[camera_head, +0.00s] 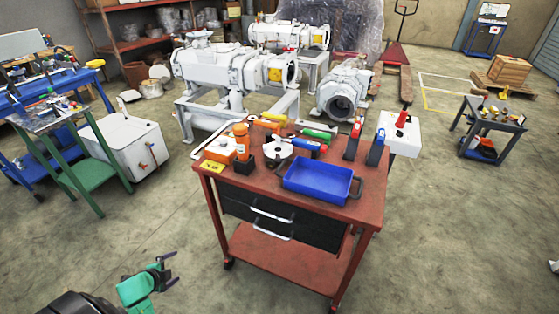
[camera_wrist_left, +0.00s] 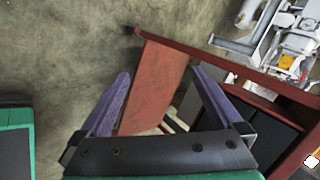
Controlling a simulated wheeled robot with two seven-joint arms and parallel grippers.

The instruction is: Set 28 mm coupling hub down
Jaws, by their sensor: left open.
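My left gripper (camera_head: 174,268) is low at the bottom left of the head view, over the floor and apart from the red cart (camera_head: 340,208). Its purple fingers are spread and empty in the left wrist view (camera_wrist_left: 160,74). A round pale metal part (camera_head: 278,148) lies on the cart top, behind the blue tray (camera_head: 317,181); it may be the 28 mm coupling hub, but it is too small to be sure. In the left wrist view the cart's lower red shelf (camera_wrist_left: 155,85) shows between the fingers. My right gripper is not in view.
An orange bottle (camera_head: 241,140), several hand tools and red and blue upright items (camera_head: 354,138) crowd the cart top. Large white pumps (camera_head: 225,75) stand behind. A green-framed table (camera_head: 85,172) is at the left.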

